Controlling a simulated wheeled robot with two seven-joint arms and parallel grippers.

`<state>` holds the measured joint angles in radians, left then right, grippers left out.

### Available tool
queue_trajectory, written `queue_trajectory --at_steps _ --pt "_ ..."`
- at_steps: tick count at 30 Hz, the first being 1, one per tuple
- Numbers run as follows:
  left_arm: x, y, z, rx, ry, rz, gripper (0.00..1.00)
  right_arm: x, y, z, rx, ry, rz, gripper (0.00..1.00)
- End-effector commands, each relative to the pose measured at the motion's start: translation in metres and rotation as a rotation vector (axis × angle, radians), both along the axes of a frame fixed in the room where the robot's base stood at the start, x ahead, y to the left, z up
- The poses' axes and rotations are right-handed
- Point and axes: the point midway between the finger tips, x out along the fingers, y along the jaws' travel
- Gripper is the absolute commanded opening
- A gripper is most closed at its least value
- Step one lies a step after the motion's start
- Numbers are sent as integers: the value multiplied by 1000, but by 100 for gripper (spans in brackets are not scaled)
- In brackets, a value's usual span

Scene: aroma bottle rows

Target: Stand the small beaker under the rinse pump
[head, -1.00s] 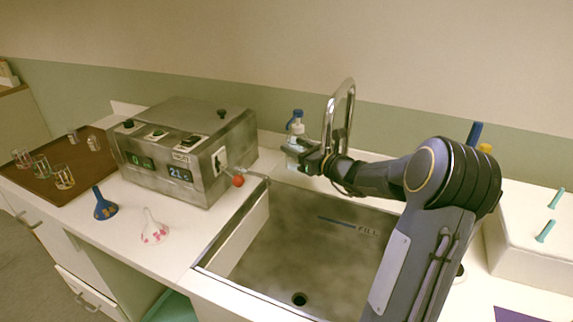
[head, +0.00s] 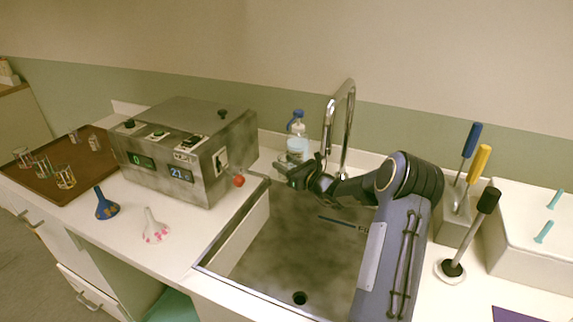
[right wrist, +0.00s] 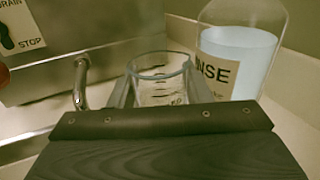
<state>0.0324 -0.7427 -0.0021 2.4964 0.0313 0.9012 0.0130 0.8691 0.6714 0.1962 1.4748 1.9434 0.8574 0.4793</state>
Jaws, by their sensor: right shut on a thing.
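The small beaker (right wrist: 160,88) is clear glass with dark graduation marks, and it shows upright between the fingers of my right gripper (right wrist: 155,95) in the right wrist view. In the head view my right gripper (head: 284,167) is by the sink's back left corner, and the beaker is hard to make out there. The rinse pump is a clear bottle with a blue top (head: 297,143) behind the gripper. Its RINSE label shows just beyond and right of the beaker in the right wrist view (right wrist: 245,62). My left gripper is out of view.
A metal control box (head: 190,150) with a red-knobbed lever and spout stands left of the sink (head: 290,245). The curved faucet (head: 345,125) rises right of the bottle. Funnels stand in front of the box; a brown tray (head: 45,185) holds several beakers.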

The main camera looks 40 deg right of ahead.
Motion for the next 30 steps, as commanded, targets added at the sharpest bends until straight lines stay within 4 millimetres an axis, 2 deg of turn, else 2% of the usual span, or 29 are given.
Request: queue_trajectory --at_steps 12,13,15,23,27,30 --pt "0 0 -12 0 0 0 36 0 0 -10 0 0 0 18" --pt "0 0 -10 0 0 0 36 0 0 -9 0 1 0 48" --pt "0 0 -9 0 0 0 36 0 0 -8 0 1 0 53" --pt "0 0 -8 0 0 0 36 0 0 -7 0 1 0 53" --pt "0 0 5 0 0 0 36 0 0 6 0 0 0 53" --pt "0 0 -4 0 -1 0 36 -19 -4 -1 0 3 -4 53"
